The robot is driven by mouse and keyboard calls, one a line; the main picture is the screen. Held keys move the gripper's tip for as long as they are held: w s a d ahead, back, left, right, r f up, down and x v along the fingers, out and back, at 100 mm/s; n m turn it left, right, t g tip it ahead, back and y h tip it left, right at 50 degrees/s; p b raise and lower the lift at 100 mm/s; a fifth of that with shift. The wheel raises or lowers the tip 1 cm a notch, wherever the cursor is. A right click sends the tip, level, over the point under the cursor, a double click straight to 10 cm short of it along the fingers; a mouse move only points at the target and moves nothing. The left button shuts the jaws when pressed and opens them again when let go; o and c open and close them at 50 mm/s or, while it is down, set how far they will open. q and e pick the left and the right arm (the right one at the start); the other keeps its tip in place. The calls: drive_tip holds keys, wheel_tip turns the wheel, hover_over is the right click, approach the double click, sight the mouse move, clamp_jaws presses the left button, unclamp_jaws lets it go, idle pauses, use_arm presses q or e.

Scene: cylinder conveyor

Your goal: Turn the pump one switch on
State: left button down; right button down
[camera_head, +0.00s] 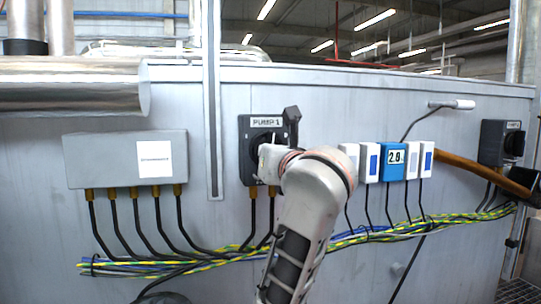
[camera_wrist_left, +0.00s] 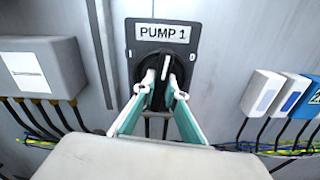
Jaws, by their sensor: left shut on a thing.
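The pump one switch is a dark box labelled "PUMP 1" (camera_head: 265,122) on the grey metal panel, and it also shows in the left wrist view (camera_wrist_left: 146,32). Its round black knob (camera_wrist_left: 152,68) has a grip bar with a white mark, which stands near upright in the left wrist view. My left gripper (camera_wrist_left: 163,88) is shut on the knob's bar, with a finger on each side. In the head view my left gripper (camera_head: 266,158) covers most of the knob. My right gripper is in neither view.
A grey junction box (camera_head: 90,163) is at left. White modules (camera_head: 427,160) and a blue one (camera_head: 391,165) sit right of the switch. A second dark switch box (camera_head: 492,145) is at far right. Cables (camera_head: 200,262) run below. A vertical metal channel (camera_head: 213,100) stands left of the switch.

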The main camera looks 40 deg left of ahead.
use_arm(q)
drive_tip(key=shift+n, duration=1)
drive_tip(key=c, duration=2.1)
unclamp_jaws()
drive_tip(key=v, duration=0.7)
drive_tip(key=shift+s+d, duration=0.15)
drive_tip(key=shift+d, duration=0.05)
drive_tip(key=shift+a, duration=0.1)
